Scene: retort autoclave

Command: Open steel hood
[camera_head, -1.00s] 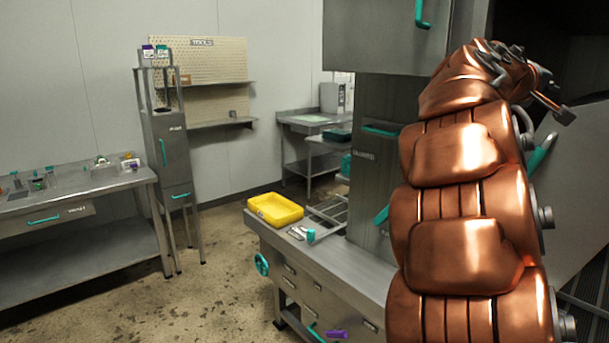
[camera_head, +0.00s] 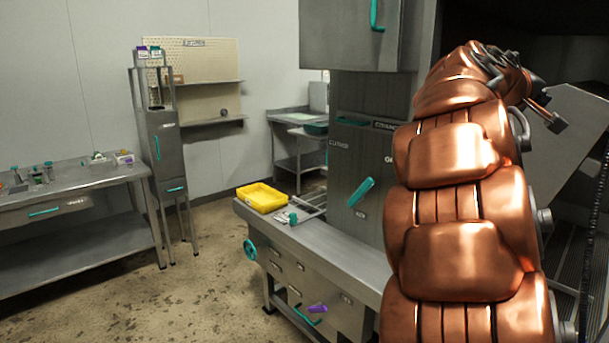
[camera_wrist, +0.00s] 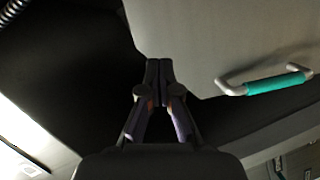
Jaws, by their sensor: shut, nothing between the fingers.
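A grey steel panel with a teal-gripped bar handle (camera_wrist: 272,82) fills the upper right of the wrist view; I take it for the steel hood (camera_wrist: 205,45). My gripper (camera_wrist: 158,65) is shut and empty, left of the handle and apart from it. Its tips overlap the panel's lower left edge in the picture; I cannot tell whether they touch. In the head view a tilted grey panel (camera_head: 572,130) stands right of my copper-coloured arm. It may be the same panel, but no handle shows on it there. The fingers cannot be made out in that view.
A steel box with a teal handle (camera_head: 375,14) hangs above the steel cabinet (camera_head: 355,150). A steel counter (camera_head: 320,245) holds a yellow tray (camera_head: 262,197). A steel table (camera_head: 80,185) and narrow locker (camera_head: 168,150) stand left. The floor (camera_head: 190,290) between is clear.

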